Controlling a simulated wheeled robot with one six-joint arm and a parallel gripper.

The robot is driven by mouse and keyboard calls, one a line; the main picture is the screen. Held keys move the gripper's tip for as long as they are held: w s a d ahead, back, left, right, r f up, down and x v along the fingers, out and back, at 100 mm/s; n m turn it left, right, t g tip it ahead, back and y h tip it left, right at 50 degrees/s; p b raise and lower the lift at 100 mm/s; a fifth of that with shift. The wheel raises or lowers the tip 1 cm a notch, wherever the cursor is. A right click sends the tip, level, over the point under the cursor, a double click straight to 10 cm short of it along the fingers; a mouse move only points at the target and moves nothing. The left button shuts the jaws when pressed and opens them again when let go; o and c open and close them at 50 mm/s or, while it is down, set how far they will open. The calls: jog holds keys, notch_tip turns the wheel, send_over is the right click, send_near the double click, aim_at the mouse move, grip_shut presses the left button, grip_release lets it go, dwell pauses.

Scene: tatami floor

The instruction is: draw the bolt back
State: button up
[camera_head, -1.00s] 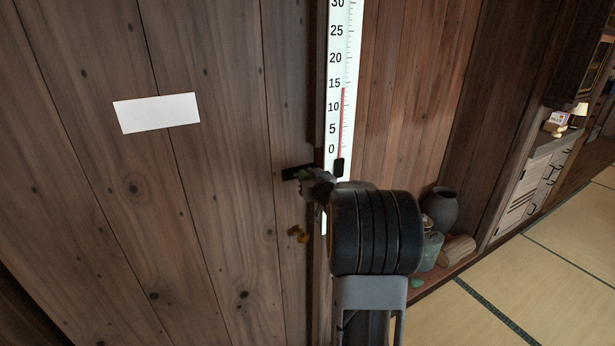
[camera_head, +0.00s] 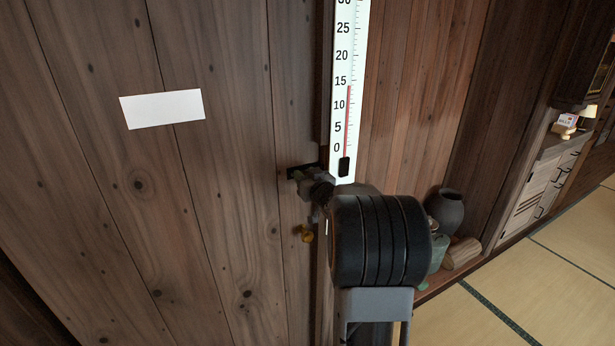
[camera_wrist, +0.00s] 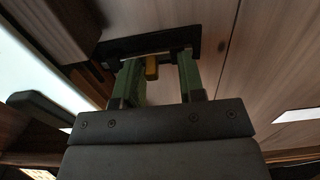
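The bolt's black plate (camera_head: 294,172) is on the wooden door, near its right edge. In the wrist view the dark plate (camera_wrist: 150,43) lies across the fingertips, with a small brass knob (camera_wrist: 152,68) below it. My gripper (camera_wrist: 156,72) has its two green fingers apart, one on each side of the brass knob. The knob is nearer the left finger, and a gap shows to the right finger. In the head view my gripper (camera_head: 305,178) is at the plate and partly hides it; the knob cannot be made out there.
A tall white thermometer (camera_head: 349,90) hangs right of the door, close to my wrist. A brass piece (camera_head: 306,233) sits lower on the door. A blank white card (camera_head: 162,109) is on the door. A dark vase (camera_head: 446,210) and a log stand at right. Tatami lies beyond.

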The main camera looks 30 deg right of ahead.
jog(key=shift+s+d, duration=0.1)
jog(key=s+a+b, duration=0.1)
jog(key=s+a, duration=0.1)
jog(key=s, duration=1.1)
jog(key=shift+s+b, duration=0.3)
jog(key=shift+b, duration=0.05)
